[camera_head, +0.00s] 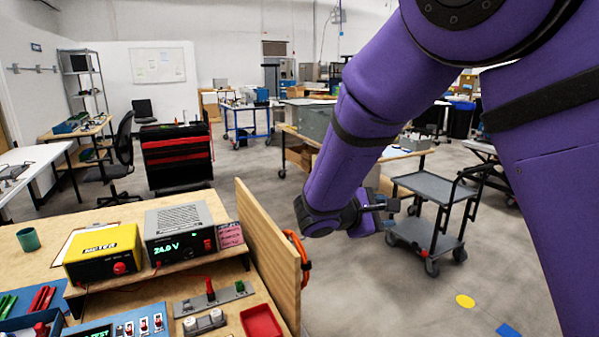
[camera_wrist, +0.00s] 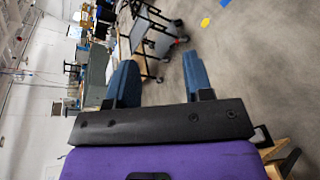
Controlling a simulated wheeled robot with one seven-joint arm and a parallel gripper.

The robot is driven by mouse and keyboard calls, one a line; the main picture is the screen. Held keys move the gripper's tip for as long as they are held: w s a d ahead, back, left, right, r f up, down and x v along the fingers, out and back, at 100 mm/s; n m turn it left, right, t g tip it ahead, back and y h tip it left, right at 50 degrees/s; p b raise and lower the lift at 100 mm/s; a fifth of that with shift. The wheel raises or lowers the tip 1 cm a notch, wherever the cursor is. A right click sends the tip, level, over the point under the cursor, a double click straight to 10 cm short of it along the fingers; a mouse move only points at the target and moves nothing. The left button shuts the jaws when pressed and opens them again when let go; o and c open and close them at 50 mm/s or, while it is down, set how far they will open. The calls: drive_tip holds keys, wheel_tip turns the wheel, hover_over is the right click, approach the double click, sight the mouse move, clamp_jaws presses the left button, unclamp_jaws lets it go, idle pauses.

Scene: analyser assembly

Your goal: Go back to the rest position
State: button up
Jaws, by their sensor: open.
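My gripper (camera_wrist: 160,82) is open and empty in the wrist view, with its two blue fingers spread apart and only the floor and a far cart between them. In the head view my gripper (camera_head: 392,205) is at the end of my purple arm, to the right of the wooden side panel of the bench and above the open floor. It touches nothing that I can see. The wrist view is turned on its side.
The workbench at the lower left holds a yellow meter (camera_head: 103,250), a grey power supply reading 24.0 V (camera_head: 180,228), and a red tray (camera_head: 262,322). Its upright wooden panel (camera_head: 265,250) has an orange cable loop (camera_head: 298,255). A grey cart (camera_head: 437,187) stands behind my gripper.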

drive_tip(key=s+d+r+m+g+y, duration=0.3)
drive_tip(key=s+d+m, duration=0.1)
drive_tip(key=s+d, duration=0.2)
drive_tip(key=s+d+r+m+g+y, duration=0.2)
drive_tip(key=s+d+r+m+y, duration=0.1)
drive_tip(key=s+d, duration=0.35)
drive_tip(key=s+r+m+t+y, duration=0.1)
drive_tip(key=s+r+m+y, duration=0.2)
drive_tip(key=s, duration=0.5)
drive_tip(key=s+r+m+t+y, duration=0.2)
drive_tip(key=s+r+m+y, duration=0.1)
drive_tip(key=s, duration=0.6)
drive_tip(key=shift+a+m+y, duration=0.15)
drive_tip(key=shift+m+y, duration=0.45)
drive_tip(key=shift+w+a, duration=0.1)
